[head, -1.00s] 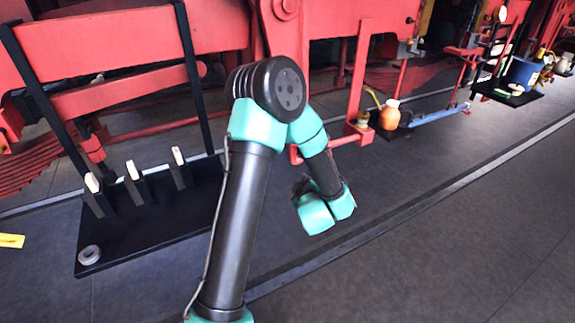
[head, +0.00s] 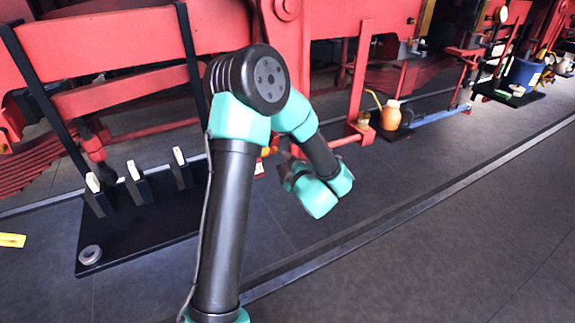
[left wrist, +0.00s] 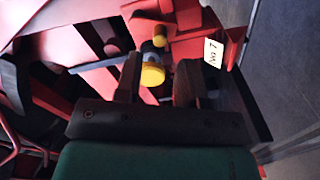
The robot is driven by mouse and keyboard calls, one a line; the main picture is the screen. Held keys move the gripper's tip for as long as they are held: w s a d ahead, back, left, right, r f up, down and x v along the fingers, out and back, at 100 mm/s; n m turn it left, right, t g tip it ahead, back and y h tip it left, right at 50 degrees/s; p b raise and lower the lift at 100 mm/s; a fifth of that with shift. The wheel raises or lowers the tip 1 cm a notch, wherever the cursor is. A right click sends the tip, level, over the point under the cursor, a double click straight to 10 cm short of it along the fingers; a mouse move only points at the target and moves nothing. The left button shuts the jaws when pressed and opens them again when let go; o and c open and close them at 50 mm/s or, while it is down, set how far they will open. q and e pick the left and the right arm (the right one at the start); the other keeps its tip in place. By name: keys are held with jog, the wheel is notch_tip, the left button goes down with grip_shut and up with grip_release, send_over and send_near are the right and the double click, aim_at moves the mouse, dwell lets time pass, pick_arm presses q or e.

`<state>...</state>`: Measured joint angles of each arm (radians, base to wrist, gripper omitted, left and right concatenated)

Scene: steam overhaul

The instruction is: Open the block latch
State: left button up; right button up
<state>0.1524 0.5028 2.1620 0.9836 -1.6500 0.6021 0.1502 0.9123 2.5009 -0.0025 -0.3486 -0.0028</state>
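In the left wrist view, my left gripper (left wrist: 159,68) has its two dark fingers spread apart. A yellow-ended cylinder (left wrist: 153,74) shows in the gap between them, on a red fitting (left wrist: 198,48) beside a white tag (left wrist: 213,53). I cannot tell if the fingers touch it or which part is the block latch. In the head view, my left gripper's dark end (head: 286,168) is low in front of the red frame, partly hidden by my arm. A bit of yellow (head: 267,151) and the white tag (head: 259,168) show beside it. My right gripper is out of view.
A black stand (head: 140,223) with several pale-topped blocks and a grey ring (head: 90,255) is at the left. An orange bottle (head: 391,115) and a blue container (head: 523,73) stand farther right. The floor at the lower right is clear.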

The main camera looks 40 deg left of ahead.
aim_at(277, 153)
pick_arm(q)
jog(key=shift+x, duration=2.8)
grip_shut()
jog(key=shift+w+d+f, duration=0.1)
jog(key=shift+w+d, duration=0.1)
jog(key=shift+w, duration=0.4)
dwell(0.8)
grip_release()
jog(key=shift+d, duration=0.15)
